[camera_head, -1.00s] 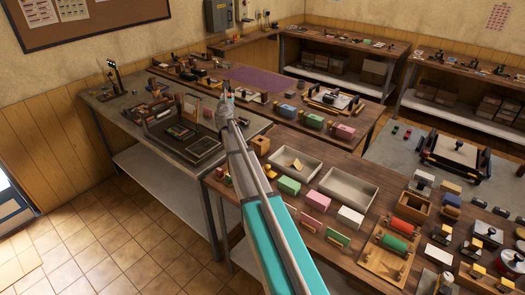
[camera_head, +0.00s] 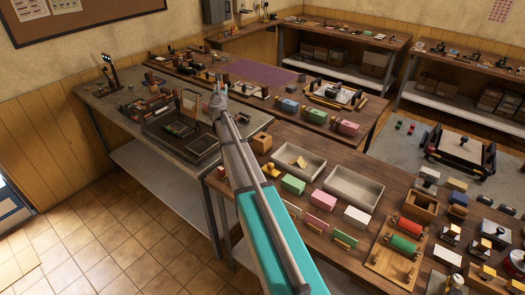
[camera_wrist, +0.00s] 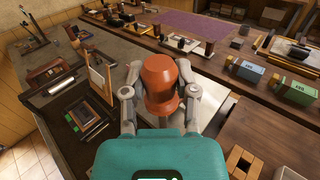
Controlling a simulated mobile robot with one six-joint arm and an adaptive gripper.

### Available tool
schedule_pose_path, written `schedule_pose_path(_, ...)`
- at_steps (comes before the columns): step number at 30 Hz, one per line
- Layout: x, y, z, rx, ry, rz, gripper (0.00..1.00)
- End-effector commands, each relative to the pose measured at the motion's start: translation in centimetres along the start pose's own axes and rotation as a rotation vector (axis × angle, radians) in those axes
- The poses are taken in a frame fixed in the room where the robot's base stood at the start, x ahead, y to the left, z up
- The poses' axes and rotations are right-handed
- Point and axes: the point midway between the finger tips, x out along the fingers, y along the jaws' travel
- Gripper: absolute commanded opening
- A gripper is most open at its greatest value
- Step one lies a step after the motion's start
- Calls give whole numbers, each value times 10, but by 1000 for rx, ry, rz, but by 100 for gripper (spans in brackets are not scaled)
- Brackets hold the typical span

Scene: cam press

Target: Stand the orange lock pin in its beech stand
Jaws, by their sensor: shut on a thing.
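In the wrist view the orange lock pin (camera_wrist: 160,78) stands out as a wide orange head with a narrower waist and a flared lower part. My gripper (camera_wrist: 160,100) is shut on it, one finger on each side. In the head view my gripper (camera_head: 219,98) is above the grey-topped bench, and the pin is too small to make out. A light wooden block with dark openings on top, which looks like the beech stand (camera_wrist: 241,160), is at the lower right of the wrist view, apart from the pin. It also shows in the head view (camera_head: 262,143).
A dark press-like fixture with an upright frame (camera_wrist: 100,72) stands on the grey bench left of my gripper. Two pale trays (camera_head: 353,188) and several coloured blocks crowd the wooden bench at right. A purple mat (camera_head: 262,80) lies on the bench behind.

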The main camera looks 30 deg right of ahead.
Motion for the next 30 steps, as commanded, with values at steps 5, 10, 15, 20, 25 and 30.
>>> schedule_pose_path(5, 1, -9, -1, 0, 0, -10, 0)
schedule_pose_path(10, 1, -25, -11, 0, 0, -37, 0)
schedule_pose_path(15, 0, -56, -32, 0, 0, -94, 0)
schedule_pose_path(20, -4, -96, -56, -1, 1, -168, 0)
schedule_pose_path(25, -10, -139, -80, -1, 1, -249, 0)
schedule_pose_path(30, -16, -168, -94, -1, 1, -307, 0)
